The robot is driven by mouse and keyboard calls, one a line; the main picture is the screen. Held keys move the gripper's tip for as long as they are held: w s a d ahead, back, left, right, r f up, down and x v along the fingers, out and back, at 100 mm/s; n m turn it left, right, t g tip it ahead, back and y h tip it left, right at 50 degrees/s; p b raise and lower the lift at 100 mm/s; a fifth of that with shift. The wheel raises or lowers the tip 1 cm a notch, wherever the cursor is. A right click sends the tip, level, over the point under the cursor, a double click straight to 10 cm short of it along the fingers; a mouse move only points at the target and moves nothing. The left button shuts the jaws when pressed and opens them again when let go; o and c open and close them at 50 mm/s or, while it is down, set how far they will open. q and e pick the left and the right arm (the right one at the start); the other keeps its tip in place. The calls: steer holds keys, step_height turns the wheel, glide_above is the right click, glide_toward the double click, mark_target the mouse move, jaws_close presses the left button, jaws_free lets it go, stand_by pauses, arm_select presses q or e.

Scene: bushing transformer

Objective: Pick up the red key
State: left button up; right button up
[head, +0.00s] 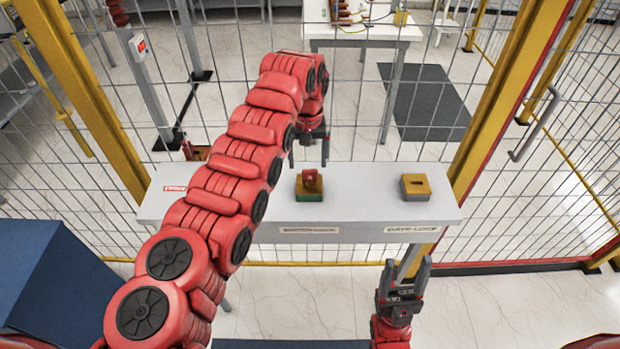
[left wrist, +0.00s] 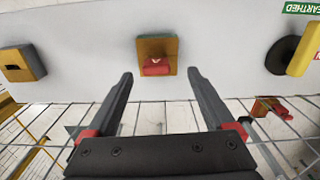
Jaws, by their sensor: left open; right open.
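The red key (head: 312,179) stands in a block with a yellow-brown top and green base (head: 309,196) on the grey-white shelf. In the left wrist view the red key (left wrist: 156,67) shows on its block (left wrist: 156,46), centred between and beyond the fingertips. My left gripper (head: 308,160) is open and empty, just behind and above the key, pointing down; its fingers also show in the left wrist view (left wrist: 160,78). My right gripper (head: 403,268) is open and empty, in front of and below the shelf's front edge, pointing up.
The shelf (head: 365,210) carries a second yellow-topped block (head: 415,187) with a dark slot to the right. A wire mesh fence (head: 270,120) with yellow posts stands behind it. A blue box (head: 50,275) is at the lower left. The left wrist view shows a black-and-yellow knob (left wrist: 290,53).

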mark_target(310, 170)
arm_select(q)
steer(key=shift+w+d+f+p, duration=0.1)
steer(key=shift+w+f+p, duration=0.1)
steer(key=shift+f+p, duration=0.35)
steer(key=f, duration=0.1)
steer(key=f+p, duration=0.1)
steer(key=f, duration=0.1)
steer(key=shift+s+d+f+p, duration=0.1)
steer(key=shift+d+f+p, duration=0.15)
steer(key=shift+f+p, duration=0.1)
steer(key=shift+f, duration=0.4)
jaws_close()
